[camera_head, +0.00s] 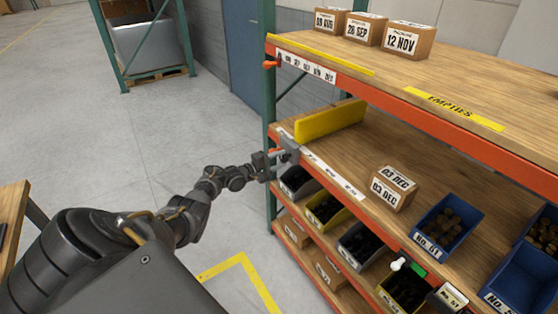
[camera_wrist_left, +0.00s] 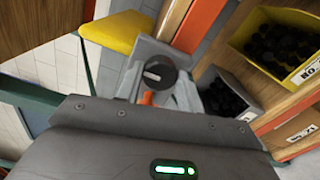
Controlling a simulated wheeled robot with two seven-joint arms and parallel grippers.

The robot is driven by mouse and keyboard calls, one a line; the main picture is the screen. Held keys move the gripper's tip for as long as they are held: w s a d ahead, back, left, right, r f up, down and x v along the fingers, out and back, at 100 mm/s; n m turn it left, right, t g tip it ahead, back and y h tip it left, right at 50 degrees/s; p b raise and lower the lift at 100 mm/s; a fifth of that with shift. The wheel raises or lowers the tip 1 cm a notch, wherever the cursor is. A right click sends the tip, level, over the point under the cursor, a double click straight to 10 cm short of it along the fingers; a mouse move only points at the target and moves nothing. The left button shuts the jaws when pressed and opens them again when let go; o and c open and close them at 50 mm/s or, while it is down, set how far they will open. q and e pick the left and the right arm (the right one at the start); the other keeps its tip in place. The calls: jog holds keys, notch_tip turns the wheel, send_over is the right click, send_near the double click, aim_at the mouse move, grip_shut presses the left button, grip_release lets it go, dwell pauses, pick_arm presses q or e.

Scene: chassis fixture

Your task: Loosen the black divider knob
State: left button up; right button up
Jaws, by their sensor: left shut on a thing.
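The black divider knob (camera_wrist_left: 158,72) is a dark round cap with a pale mark, seen in the left wrist view on a grey bracket (camera_wrist_left: 188,95). The yellow divider (camera_head: 330,121) stands upright on the middle shelf; it also shows in the left wrist view (camera_wrist_left: 108,33). My left gripper (camera_head: 277,158) is at the shelf's front left corner, at the bracket, shut on the knob. In the head view the gripper hides the knob. The fingertips are hard to make out in the wrist view. My right gripper is not in view.
The orange shelf edge and green post (camera_head: 270,100) are close beside my left gripper. Bins of dark parts, such as the yellow bin (camera_head: 325,210), sit just below. A 03 DEC box (camera_head: 394,188) stands on the middle shelf. The floor left of the rack is open.

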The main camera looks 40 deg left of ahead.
pick_arm(q)
jog(key=o, duration=1)
jog(key=shift+s, duration=0.1)
jog(key=shift+s+a, duration=0.1)
jog(key=shift+s, duration=0.15)
jog(key=p+v, duration=0.1)
jog(key=v, duration=0.9)
jog(key=shift+s+p, duration=0.1)
jog(key=shift+p, duration=0.25)
